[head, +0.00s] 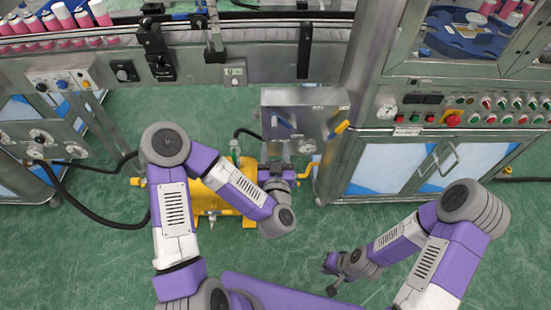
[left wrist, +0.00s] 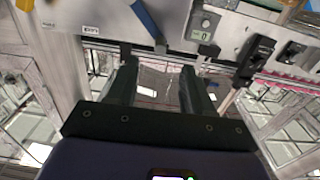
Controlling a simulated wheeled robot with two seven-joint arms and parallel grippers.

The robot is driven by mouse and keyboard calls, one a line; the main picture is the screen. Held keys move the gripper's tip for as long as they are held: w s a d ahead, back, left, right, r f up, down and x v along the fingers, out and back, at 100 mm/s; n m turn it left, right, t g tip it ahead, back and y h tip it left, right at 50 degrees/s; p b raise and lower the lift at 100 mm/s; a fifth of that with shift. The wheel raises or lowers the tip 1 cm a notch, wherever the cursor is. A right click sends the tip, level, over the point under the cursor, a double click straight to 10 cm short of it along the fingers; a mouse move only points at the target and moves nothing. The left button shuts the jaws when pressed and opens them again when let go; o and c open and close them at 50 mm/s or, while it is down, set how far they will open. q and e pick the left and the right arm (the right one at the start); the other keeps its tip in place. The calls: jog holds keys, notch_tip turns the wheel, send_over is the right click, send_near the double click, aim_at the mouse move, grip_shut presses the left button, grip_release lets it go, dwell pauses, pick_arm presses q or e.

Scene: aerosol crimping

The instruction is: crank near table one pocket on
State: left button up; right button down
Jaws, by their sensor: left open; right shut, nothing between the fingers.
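A grey metal panel box (head: 305,98) stands in the middle of the head view. A blue lever (head: 282,121) is on its face, and a yellow handle (head: 341,127) sticks out at its right edge. I cannot tell which one is the crank. The blue lever also shows in the left wrist view (left wrist: 147,20), beyond the fingertips. My left gripper (head: 277,160) is open and empty just below the panel; its spread fingers (left wrist: 158,75) show in the wrist view, apart from the lever. A blue pocketed table (head: 465,38) is behind the machine's window. My right gripper (head: 331,272) is shut and empty over the floor.
A yellow machine base (head: 213,198) lies beneath my left arm. A steel cabinet with buttons (head: 480,110) stands at the right. A conveyor with pink cans (head: 70,40) runs along the back left. A black hose (head: 90,213) loops at the left. Green floor is clear near my right gripper.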

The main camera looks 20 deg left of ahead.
aim_at(274, 128)
pick_arm(q)
jog(key=p+x, duration=0.5)
jog(key=x, duration=0.2)
jog(key=shift+a+p, duration=0.1)
jog(key=shift+p, duration=0.2)
jog(key=shift+x, duration=0.95)
grip_shut()
